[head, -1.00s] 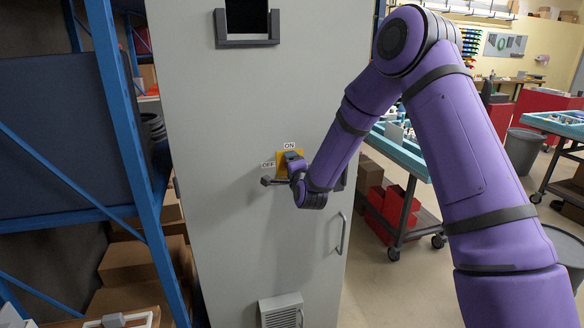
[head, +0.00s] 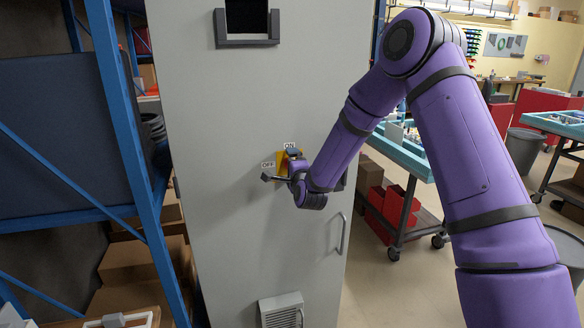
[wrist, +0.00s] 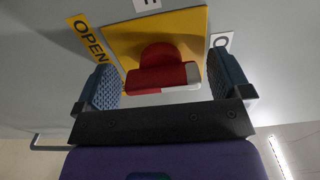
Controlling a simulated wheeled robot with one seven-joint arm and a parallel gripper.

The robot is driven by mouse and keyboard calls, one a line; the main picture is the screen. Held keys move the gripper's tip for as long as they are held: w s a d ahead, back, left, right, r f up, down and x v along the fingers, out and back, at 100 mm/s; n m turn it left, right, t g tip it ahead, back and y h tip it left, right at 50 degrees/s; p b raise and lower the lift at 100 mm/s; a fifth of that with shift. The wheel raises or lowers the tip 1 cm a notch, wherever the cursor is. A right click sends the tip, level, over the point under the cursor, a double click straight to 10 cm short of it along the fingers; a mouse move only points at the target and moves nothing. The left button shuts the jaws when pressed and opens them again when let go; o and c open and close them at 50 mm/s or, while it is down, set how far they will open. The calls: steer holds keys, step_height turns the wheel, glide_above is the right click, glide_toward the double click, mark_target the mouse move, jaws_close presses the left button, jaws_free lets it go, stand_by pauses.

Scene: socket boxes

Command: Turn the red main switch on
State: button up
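The red main switch (wrist: 155,77) is on a yellow plate (wrist: 183,22) on the cabinet front. In the wrist view its round hub carries a red handle with a white end at the right, on the side of a label marked O. My gripper (wrist: 165,82) is open, with one blue padded finger at each end of the handle. I cannot tell whether the pads touch it. In the head view my gripper (head: 282,168) is at the yellow plate and mostly hides the switch. ON and OFF labels show above and left of the plate.
The grey cabinet (head: 245,95) has a vertical door handle (head: 342,233) at lower right and a vent box (head: 282,310) below. A blue shelf rack (head: 130,150) stands close at left. A yellow OPEN label (wrist: 90,38) is left of the plate in the wrist view.

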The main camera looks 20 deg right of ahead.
steer(key=s, duration=1)
steer(key=shift+s, duration=0.4)
steer(key=s+d+r+n+g, duration=0.2)
steer(key=s+r+n+g, duration=0.4)
steer(key=s+r+n, duration=0.7)
steer(key=s+d+r+n+g, duration=0.1)
steer(key=s+r+g, duration=0.1)
steer(key=s, duration=0.6)
steer(key=s+d+r+n+g, duration=0.2)
steer(key=s, duration=0.7)
steer(key=s+d+r+n+g, duration=0.2)
steer(key=s, duration=0.6)
steer(key=shift+s+r+g, duration=0.15)
steer(key=shift+r+g, duration=0.15)
steer(key=shift+r, duration=0.05)
